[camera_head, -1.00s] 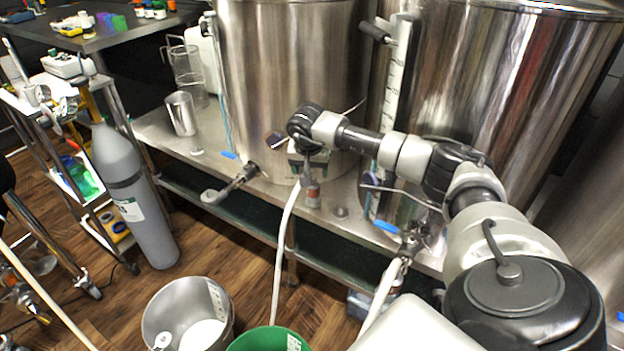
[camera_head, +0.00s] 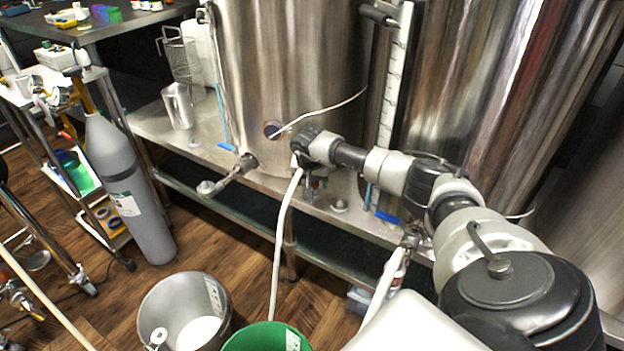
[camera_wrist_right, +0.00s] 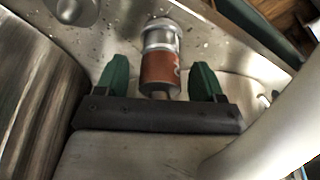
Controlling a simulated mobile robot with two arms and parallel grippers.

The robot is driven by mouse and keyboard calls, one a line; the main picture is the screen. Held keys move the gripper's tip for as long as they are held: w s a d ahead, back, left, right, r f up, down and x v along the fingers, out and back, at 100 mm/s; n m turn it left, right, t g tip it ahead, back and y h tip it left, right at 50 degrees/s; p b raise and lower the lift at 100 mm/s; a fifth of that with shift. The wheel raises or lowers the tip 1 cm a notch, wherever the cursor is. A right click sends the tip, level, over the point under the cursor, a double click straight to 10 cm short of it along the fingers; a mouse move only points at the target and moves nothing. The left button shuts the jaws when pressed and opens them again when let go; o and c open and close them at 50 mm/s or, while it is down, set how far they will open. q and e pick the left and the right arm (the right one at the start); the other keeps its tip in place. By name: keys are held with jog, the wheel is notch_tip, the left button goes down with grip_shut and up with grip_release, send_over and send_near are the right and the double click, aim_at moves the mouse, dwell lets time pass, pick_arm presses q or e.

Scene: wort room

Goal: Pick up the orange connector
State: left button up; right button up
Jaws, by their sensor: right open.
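The orange connector (camera_wrist_right: 160,70), a short orange-brown cylinder with a silver metal collar, shows in the right wrist view on the steel shelf. My right gripper (camera_wrist_right: 162,80) is open, with one green finger on each side of the connector and visible gaps between. The connector is not clamped. In the head view my right arm reaches in from the right and its wrist hangs by the front of the left tank, over the shelf's edge. The wrist hides most of the connector and gripper there. My left gripper is not in view.
A white hose (camera_head: 283,245) hangs close beside my right wrist. A grey gas cylinder (camera_head: 130,190), a steel bucket (camera_head: 165,300) and a green bucket (camera_head: 262,338) stand on the floor.

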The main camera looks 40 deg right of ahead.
jog(key=c, duration=1.1)
notch_tip(320, 180, up, 9)
jog(key=shift+p, duration=1.1)
jog(key=shift+r, duration=0.6)
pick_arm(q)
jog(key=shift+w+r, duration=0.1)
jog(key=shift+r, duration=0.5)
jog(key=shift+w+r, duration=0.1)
pick_arm(e)
jog(key=shift+r, duration=0.1)
